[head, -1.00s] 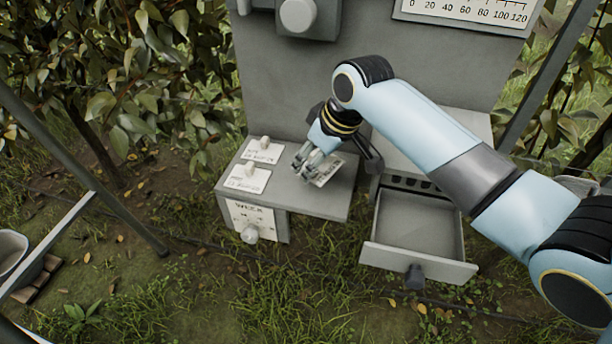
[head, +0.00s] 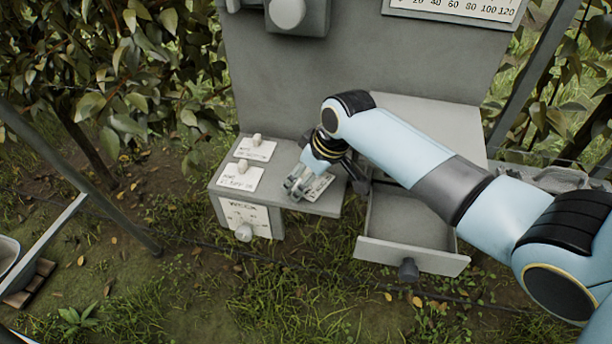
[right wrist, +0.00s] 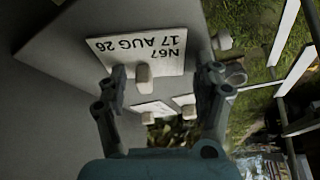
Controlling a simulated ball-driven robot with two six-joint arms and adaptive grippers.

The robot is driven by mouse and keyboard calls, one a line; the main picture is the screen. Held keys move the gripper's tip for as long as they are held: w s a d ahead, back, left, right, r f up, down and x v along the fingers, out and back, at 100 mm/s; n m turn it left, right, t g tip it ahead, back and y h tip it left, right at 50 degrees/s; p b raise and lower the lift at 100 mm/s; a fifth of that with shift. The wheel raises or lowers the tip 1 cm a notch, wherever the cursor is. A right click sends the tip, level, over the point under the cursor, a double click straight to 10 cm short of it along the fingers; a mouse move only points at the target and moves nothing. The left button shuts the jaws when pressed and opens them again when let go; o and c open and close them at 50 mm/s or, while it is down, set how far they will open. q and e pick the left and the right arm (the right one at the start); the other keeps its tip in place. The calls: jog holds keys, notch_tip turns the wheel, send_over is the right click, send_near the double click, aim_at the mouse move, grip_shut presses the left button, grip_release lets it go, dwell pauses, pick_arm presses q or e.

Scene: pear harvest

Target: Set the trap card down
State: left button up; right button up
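The trap card (right wrist: 165,62) is white, marked "N67 17 AUG 26", with a pale knob (right wrist: 143,74) on it. It appears to lie flat on the grey shelf (head: 325,208), near the shelf's right part; in the head view the card (head: 320,186) is partly covered by my right gripper (head: 295,187). In the right wrist view my right gripper (right wrist: 163,78) is open, its fingers on either side of the knob. The knob is nearer the left finger, with gaps on both sides. My left gripper is in neither view.
Two other knobbed cards, the rear card (head: 262,152) and the front card (head: 240,180), lie on the shelf's left part. An open, empty-looking drawer (head: 410,256) stands right of the shelf. A grey upright panel (head: 420,70) rises behind. Grass lies in front.

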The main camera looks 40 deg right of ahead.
jog(key=v, duration=1.2)
jog(key=shift+r, duration=0.15)
dwell(0.3)
